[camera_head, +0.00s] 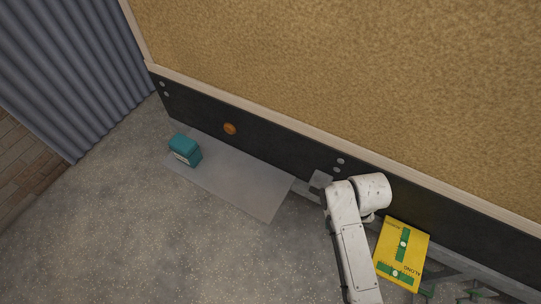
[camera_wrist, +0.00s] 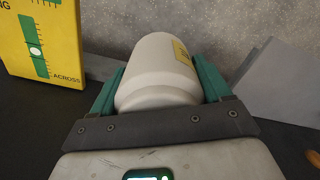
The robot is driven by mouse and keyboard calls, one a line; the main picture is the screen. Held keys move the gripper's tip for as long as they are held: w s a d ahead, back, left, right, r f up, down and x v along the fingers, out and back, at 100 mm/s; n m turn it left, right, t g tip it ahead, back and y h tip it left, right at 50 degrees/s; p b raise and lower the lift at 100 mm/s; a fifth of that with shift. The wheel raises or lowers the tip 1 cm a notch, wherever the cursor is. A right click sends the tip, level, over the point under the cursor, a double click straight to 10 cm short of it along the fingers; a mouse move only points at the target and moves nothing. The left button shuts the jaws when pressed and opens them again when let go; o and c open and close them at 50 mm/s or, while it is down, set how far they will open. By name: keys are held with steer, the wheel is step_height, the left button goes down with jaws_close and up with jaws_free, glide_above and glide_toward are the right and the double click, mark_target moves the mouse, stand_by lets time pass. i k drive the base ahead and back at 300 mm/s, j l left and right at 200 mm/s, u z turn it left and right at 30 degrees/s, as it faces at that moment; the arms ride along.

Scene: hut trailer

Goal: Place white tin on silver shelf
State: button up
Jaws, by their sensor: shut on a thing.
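The white tin (camera_wrist: 158,75) is between the two green fingers of my gripper (camera_wrist: 160,72) in the wrist view. It has a yellow label on its right side. My gripper is shut on it. The silver shelf (camera_head: 245,190) is a flat grey plate along the black board in the head view, left of my arm. A grey plate that looks like the shelf shows at the right of the wrist view (camera_wrist: 290,82). In the head view my arm hides the gripper and I cannot make out the tin.
A teal box (camera_head: 185,151) stands at the shelf's left end; the shelf's middle and right are bare. An orange round thing (camera_head: 230,129) is by the black board (camera_head: 270,150). A yellow box (camera_head: 402,255) with green marks is right of my arm, also in the wrist view (camera_wrist: 42,40).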

mark_target(231, 177)
steer(key=i+j+u, duration=0.15)
steer(key=j+u, duration=0.35)
steer(key=i+j+u, duration=0.25)
steer(key=u, duration=0.25)
steer(key=i+j+z, duration=0.4)
steer(key=j, duration=0.15)
